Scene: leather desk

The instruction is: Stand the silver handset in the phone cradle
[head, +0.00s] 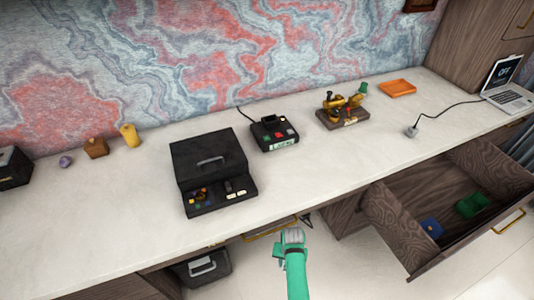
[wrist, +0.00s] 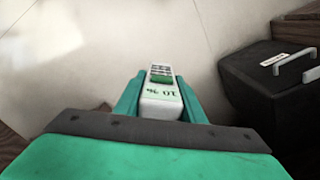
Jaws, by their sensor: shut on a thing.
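My gripper (head: 291,236) is in front of the desk's front edge, below the middle of the desktop in the head view. It is shut on the silver handset (wrist: 162,104), which the wrist view shows between the two green fingers. The handset has a green patch, dark keys and a "10 %" marking. Its lower part is hidden by my gripper. The phone cradle (head: 267,144) looks to be the small black unit with coloured buttons and a pale label, standing on the desk toward the wall. My gripper and the handset are well apart from it.
A larger black box with a handle (head: 210,150) stands left of the cradle. A brass device on a wooden base (head: 343,119) stands to its right. An open drawer (head: 385,232) juts out at right. A black case (head: 205,270) sits below the desk. Desktop before the cradle is clear.

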